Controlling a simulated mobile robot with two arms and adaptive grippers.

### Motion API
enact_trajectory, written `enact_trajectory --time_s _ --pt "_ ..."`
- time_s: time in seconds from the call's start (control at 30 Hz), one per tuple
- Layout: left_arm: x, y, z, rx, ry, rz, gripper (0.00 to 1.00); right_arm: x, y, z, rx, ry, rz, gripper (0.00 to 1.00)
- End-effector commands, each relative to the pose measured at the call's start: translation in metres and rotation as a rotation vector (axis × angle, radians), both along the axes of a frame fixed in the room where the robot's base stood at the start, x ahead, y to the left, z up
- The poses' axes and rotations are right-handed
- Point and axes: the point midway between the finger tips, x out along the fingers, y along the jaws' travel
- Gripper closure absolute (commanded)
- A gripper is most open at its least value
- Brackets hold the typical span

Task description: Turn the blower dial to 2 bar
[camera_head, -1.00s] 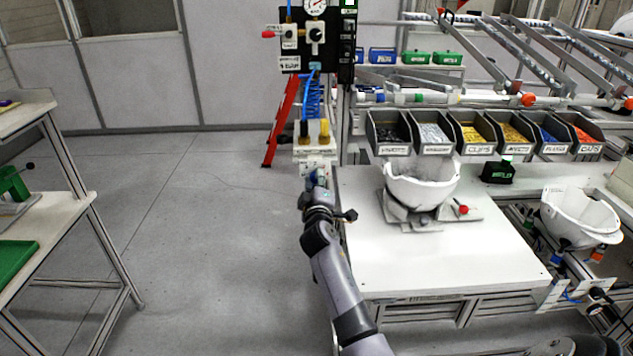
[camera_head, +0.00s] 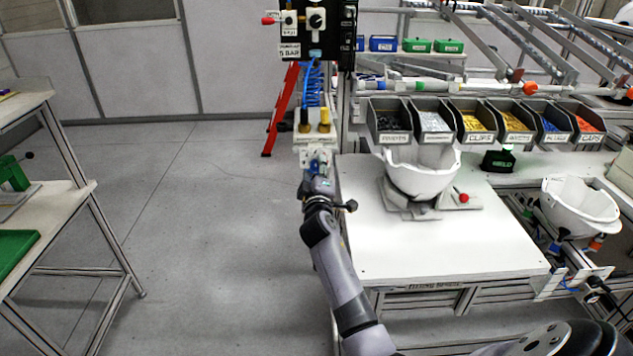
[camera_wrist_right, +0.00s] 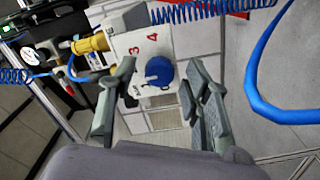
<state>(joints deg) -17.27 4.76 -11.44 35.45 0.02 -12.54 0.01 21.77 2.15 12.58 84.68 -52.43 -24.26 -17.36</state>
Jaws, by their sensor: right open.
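The blue blower dial (camera_wrist_right: 159,71) sits on a white panel (camera_wrist_right: 127,44) in the right wrist view. Red numbers 3 and 4 show on the panel beside it; other marks are too hidden or small to read. My right gripper (camera_wrist_right: 161,65) is open, with one finger on each side of the dial. I cannot tell whether either finger touches it. In the head view the right gripper (camera_head: 318,180) is at the stand left of the white table, and it mostly hides the dial.
A yellow-handled nozzle (camera_wrist_right: 90,43) and coiled blue hoses (camera_wrist_right: 205,10) are close to the gripper. A dark regulator board (camera_head: 305,35) stands above. The white table (camera_head: 430,245) with a helmet shell (camera_head: 422,178) is to the right. Open floor (camera_head: 200,240) is to the left.

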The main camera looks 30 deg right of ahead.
Motion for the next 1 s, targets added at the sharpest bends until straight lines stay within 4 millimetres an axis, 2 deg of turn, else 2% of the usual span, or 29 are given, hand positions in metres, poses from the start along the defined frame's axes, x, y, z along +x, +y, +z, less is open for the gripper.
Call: enact_trajectory --time_s 0.3,0.5,0.7,1.0 --pt "0.001 -0.002 0.000 -0.002 -0.002 0.000 0.60 -0.055 0.034 -0.002 0.003 0.003 0.002 0.56" --pt "0.001 -0.002 0.000 -0.002 -0.002 0.000 0.60 -0.083 0.052 -0.002 0.003 0.003 0.002 0.56" --pt "0.002 -0.003 0.000 -0.003 -0.001 0.001 0.60 -0.095 0.059 -0.001 0.001 0.002 0.001 0.56" --pt "0.002 -0.003 0.000 -0.003 -0.001 0.000 0.60 -0.096 0.059 -0.001 0.001 0.002 0.001 0.56"
